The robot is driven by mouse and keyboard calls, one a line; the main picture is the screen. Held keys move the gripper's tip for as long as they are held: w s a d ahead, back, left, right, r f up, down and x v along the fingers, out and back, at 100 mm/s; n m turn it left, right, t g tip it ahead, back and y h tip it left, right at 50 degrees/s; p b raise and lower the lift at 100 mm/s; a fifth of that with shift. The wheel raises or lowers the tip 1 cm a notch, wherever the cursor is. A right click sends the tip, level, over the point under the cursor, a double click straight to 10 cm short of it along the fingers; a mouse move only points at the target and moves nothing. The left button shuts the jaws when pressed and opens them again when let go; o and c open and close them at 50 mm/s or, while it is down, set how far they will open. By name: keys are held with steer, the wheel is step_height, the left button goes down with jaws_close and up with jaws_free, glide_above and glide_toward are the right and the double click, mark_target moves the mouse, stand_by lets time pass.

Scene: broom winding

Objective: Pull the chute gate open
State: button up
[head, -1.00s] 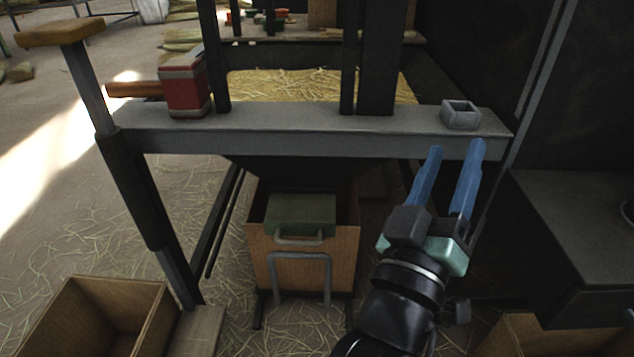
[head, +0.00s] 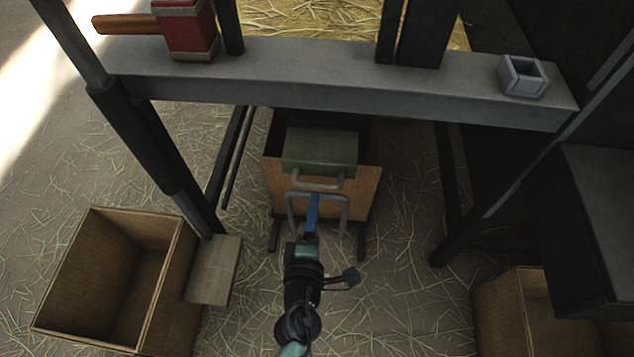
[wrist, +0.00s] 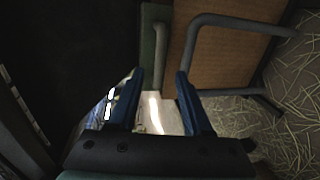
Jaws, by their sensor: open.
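The chute gate appears to be the green slab (head: 320,149) with a grey bar handle (head: 320,183) on its front, under the grey beam. In the wrist view the green slab (wrist: 148,50) shows as a narrow strip ahead of the fingers. My gripper (head: 313,200) has blue fingers, seen nearly edge-on in the head view, just below the gate handle. In the wrist view my gripper (wrist: 159,72) is open, with nothing held between the fingers. Whether a finger touches the handle I cannot tell.
A wooden bin (head: 368,190) with a large grey loop handle (head: 347,215) stands below the gate, close to my fingers. An open box (head: 65,290) is at lower left, another (head: 500,310) at lower right. The grey beam (head: 330,75) carries a red mallet (head: 187,30) and a small grey holder (head: 522,75).

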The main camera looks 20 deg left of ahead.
mark_target(317, 188)
steer(key=b+x, duration=0.1)
steer(key=x, duration=0.6)
steer(key=shift+w+a, duration=0.1)
steer(key=shift+w, duration=0.2)
jaws_close()
stand_by(1.1)
